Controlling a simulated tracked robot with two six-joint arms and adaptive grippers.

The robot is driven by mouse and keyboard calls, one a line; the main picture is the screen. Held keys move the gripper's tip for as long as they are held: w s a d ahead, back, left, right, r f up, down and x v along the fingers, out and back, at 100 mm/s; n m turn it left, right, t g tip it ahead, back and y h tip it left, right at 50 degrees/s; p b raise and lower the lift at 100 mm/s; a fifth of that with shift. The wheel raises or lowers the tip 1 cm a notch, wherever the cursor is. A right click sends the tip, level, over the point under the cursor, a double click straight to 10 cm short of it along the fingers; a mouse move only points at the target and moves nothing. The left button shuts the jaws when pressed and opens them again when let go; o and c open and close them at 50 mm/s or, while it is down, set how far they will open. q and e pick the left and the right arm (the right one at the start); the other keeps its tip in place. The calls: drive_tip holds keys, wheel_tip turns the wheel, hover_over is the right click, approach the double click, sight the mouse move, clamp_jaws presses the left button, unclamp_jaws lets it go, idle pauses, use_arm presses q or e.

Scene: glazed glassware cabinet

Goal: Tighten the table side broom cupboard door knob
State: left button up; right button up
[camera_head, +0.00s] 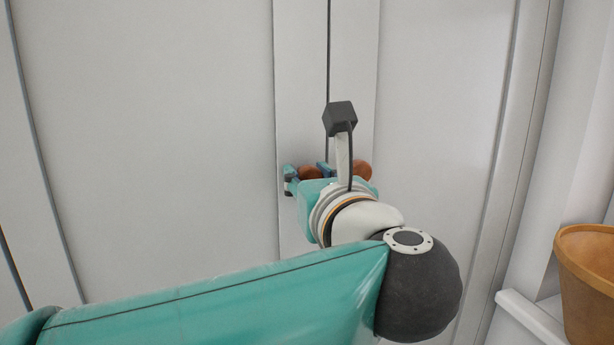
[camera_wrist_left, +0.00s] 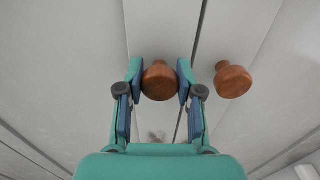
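Two round reddish-brown wooden knobs sit side by side on the pale cupboard doors, one on each side of the dark seam. The left knob (camera_wrist_left: 159,80) is between the fingers of my left gripper (camera_wrist_left: 160,82) in the left wrist view. The finger pads lie close against both its sides and appear to touch it. The right knob (camera_wrist_left: 232,79) is free, just right of the fingers. In the head view my left gripper (camera_head: 308,174) is at the doors, partly hidden by its wrist; the left knob (camera_head: 309,173) and right knob (camera_head: 363,170) show only in part. My right gripper is not in view.
Flat pale door panels (camera_head: 150,110) extend on both sides of the seam. A brown pot (camera_head: 587,285) stands at the lower right near a white ledge (camera_head: 533,318). My left forearm covers the bottom of the head view.

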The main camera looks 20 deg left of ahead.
use_arm(q)
clamp_jaws()
drive_tip(key=shift+m, duration=0.4)
